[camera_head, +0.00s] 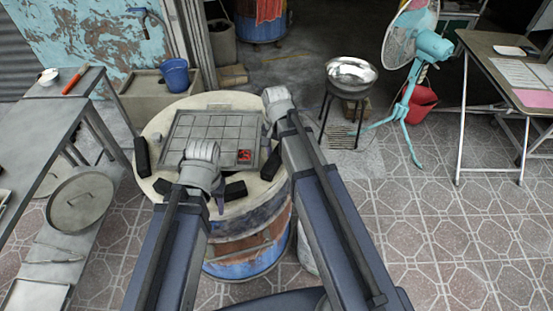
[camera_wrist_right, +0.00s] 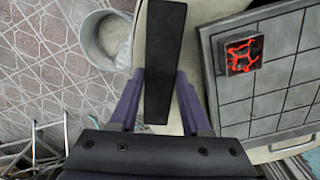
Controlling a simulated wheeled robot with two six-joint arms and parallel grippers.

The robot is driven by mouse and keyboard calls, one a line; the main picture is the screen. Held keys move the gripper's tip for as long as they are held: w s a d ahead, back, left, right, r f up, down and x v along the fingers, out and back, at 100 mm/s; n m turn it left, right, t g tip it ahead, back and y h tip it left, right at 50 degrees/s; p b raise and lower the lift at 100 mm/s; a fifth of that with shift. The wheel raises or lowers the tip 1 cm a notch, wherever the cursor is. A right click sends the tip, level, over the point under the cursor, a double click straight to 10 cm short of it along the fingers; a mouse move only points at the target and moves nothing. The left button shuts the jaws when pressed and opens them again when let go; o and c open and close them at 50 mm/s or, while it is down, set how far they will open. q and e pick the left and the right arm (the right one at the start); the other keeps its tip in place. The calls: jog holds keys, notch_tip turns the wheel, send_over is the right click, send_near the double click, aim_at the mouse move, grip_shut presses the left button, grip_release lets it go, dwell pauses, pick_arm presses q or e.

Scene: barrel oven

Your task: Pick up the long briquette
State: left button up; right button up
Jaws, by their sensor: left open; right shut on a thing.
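The long briquette (camera_wrist_right: 166,45) is a black bar in the right wrist view. It lies between the two purple fingers of my right gripper (camera_wrist_right: 159,76), which is shut on it. It also shows in the head view (camera_head: 272,163), partly hidden by my right arm, near the right rim of the barrel oven (camera_head: 248,247). I cannot tell whether it touches the barrel top. My left gripper (camera_head: 217,203) is open over the near part of the barrel top; its wrist hides most of it.
A square grid plate (camera_head: 205,133) covers the barrel top, with a glowing red piece (camera_head: 244,156) on its near right corner. Other black briquettes lie around it, at left (camera_head: 141,157) and front (camera_head: 235,190). A metal table (camera_head: 50,120) stands left; a bowl (camera_head: 352,74) stands behind right.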

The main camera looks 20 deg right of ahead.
aim_at(276, 155)
jog(key=shift+r, duration=0.15)
notch_tip(276, 155, up, 7)
jog(key=p, duration=0.7)
